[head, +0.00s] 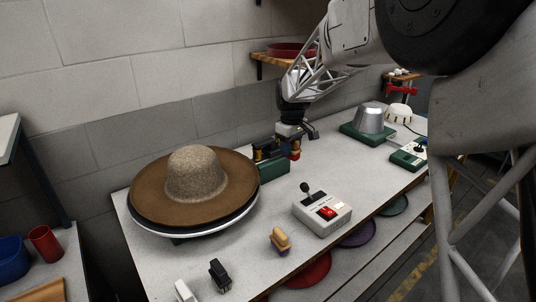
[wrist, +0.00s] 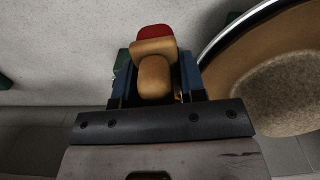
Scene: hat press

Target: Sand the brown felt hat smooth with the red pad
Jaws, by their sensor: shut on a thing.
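The brown felt hat (head: 150,193) has a wide flat brim and a mottled, rougher-looking tan crown. It rests on a round white and dark stand (head: 215,229) at the left of the bench. In the wrist view the hat (wrist: 275,50) is at the right edge. My gripper (head: 294,143) is to the right of the hat, above the bench and apart from the brim. It is shut on the wooden handle of the red pad (wrist: 153,31). The tan handle (wrist: 154,75) lies between the fingers, with the red end showing beyond it.
A green block (head: 273,167) stands behind the hat's right side. A grey control box (head: 322,212) with a lever and red switch is in front. A metal form (head: 369,117) stands far right.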

